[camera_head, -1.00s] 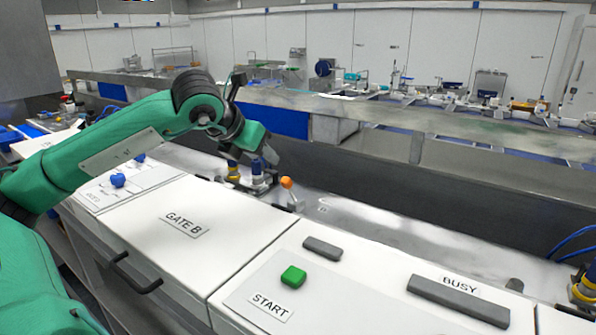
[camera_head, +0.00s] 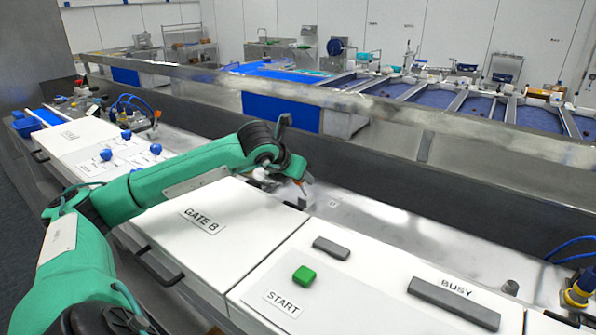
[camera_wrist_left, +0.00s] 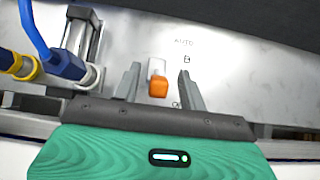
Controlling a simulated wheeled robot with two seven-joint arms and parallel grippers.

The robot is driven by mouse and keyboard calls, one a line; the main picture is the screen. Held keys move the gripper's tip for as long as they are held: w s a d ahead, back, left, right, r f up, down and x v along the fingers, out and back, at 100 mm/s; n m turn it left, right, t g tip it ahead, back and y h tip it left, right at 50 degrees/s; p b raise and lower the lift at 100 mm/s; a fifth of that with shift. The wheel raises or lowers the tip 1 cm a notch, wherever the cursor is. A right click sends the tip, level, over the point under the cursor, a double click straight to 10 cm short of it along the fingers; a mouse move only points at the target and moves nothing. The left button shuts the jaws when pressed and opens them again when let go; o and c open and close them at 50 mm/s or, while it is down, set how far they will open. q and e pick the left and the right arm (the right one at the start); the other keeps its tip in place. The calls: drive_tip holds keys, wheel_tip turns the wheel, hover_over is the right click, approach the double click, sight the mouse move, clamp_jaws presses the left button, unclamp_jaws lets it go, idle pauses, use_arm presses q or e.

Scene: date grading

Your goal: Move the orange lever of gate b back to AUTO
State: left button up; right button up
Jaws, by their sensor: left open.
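The orange-tipped lever (camera_wrist_left: 158,87) of gate b stands on the metal strip in the left wrist view, with a pale metal stem behind its knob. My left gripper (camera_wrist_left: 160,84) is open, with one finger on each side of the knob in the picture and a visible gap on both sides. The AUTO label (camera_wrist_left: 184,42) lies beyond the knob, and a B mark sits below it. Another label near the right finger is partly hidden. In the head view my left gripper (camera_head: 300,188) is over the strip behind the GATE B cover (camera_head: 240,215) and mostly hides the lever.
A blue and yellow fitting with a cylinder (camera_wrist_left: 70,65) stands left of the lever. The green START button (camera_head: 304,274) and grey BUSY bar (camera_head: 454,304) are on the right panel. Blue knobs (camera_head: 128,135) are on the left panel. A raised metal wall runs behind the strip.

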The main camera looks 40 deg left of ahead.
use_arm(q)
clamp_jaws()
use_arm(e)
drive_tip(key=shift+s+d, duration=0.1)
drive_tip(key=shift+d, duration=0.25)
use_arm(q)
drive_tip(key=shift+r, duration=0.1)
use_arm(e)
drive_tip(key=shift+r, duration=0.15)
